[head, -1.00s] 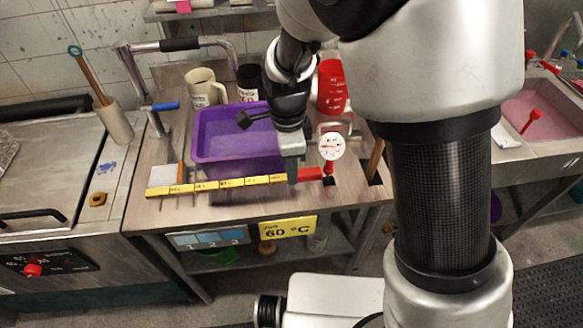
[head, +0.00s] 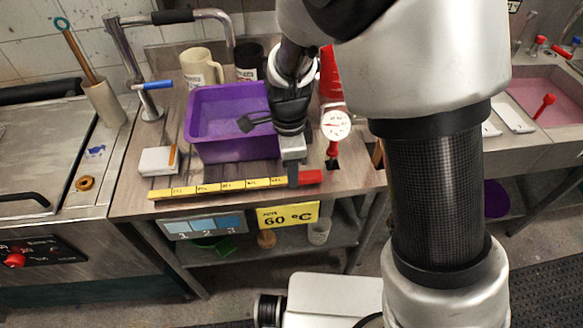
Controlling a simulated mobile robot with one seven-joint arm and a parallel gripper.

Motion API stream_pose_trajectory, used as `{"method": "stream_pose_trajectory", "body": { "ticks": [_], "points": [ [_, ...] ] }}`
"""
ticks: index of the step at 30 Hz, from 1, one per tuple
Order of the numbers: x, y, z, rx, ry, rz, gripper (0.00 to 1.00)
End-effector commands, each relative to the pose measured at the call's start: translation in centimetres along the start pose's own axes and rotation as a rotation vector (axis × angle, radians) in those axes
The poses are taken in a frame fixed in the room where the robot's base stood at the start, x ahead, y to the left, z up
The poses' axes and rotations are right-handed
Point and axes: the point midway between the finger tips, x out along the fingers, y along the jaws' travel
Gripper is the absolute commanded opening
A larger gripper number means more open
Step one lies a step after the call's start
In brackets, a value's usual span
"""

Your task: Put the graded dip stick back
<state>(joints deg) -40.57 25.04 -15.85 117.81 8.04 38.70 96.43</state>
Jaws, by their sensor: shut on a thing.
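The graded dip stick (head: 226,186) is a long yellow bar with black marks and a red end (head: 310,177). It lies level across the picture, in front of the purple tub (head: 235,152) and near the front edge of the worktop (head: 140,205). My gripper (head: 293,178) points down and is shut on the stick close to its red end. The yellow part reaches out to the left. I cannot tell whether the stick touches the worktop or hangs just above it. My gripper and wrist hide part of the tub's right side.
A white dial with a red stem (head: 335,126) stands just right of my gripper. A white block (head: 160,160) lies left of the tub. A cream mug (head: 202,68) and a dark mug (head: 249,62) stand behind it. A 60 °C sign (head: 288,215) hangs below the front edge.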

Motion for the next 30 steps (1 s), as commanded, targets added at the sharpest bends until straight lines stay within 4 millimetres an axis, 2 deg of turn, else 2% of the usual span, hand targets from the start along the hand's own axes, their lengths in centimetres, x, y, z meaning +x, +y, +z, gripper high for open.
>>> {"method": "stream_pose_trajectory", "body": {
  "ticks": [3, 12, 13, 17, 26, 30],
  "points": [
    [0.9, 0.0, 0.0, 0.000, 0.000, 0.000, 0.00],
    [1.0, 0.0, 0.0, 0.000, 0.000, -0.001, 0.00],
    [1.0, 0.0, 0.0, 0.000, 0.000, -0.001, 0.23],
    [1.0, 0.0, 0.0, 0.000, 0.000, -0.001, 0.43],
    [0.9, 0.0, 0.0, 0.000, 0.000, -0.001, 0.43],
    [-0.5, -0.1, 0.1, -0.001, -0.002, -0.005, 0.43]
  ]
}}
